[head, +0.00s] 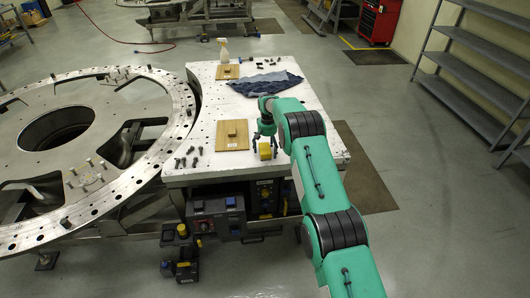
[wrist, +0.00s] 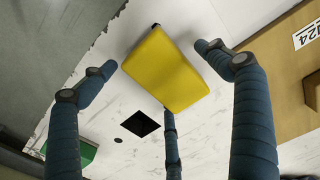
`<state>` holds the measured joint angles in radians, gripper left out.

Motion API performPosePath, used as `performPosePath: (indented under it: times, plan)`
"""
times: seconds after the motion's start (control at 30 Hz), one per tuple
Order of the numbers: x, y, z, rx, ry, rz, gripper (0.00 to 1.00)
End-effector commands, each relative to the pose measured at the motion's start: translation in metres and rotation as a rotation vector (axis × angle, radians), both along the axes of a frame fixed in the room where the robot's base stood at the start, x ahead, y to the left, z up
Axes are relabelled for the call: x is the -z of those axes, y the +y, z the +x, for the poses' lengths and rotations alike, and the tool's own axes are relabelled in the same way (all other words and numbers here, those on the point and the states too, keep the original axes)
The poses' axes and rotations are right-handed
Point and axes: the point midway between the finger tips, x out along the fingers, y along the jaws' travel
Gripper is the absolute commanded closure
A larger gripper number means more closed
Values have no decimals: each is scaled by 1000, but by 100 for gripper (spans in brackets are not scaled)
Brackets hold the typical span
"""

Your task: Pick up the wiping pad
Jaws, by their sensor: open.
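A yellow block-like pad, which I take for the wiping pad (head: 265,151), stands near the front edge of the white table (head: 290,147). In the wrist view the yellow pad (wrist: 165,70) lies between my spread fingers, with its broad face towards the camera. My gripper (head: 267,139) is directly above or just behind it, pointing down. In the wrist view my gripper (wrist: 158,66) is open, with a finger on the left, right and below. Gaps show between the side fingers and the pad. The lower finger is close to its edge; contact cannot be told.
A wooden board (head: 222,144) with a small block is left of the pad; its label (wrist: 306,33) shows in the wrist view. Several bolts (head: 187,157) lie further left. A blue cloth (head: 262,88), second board (head: 228,78) and spray bottle (head: 224,52) are behind.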

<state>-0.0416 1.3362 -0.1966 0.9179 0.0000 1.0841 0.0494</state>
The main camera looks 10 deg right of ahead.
Motion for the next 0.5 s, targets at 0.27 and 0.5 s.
performPosePath:
  times: [0.27,0.5]
  plan:
    - [0,0,0,0,0,0,47]
    - [0,0,0,0,0,0,62]
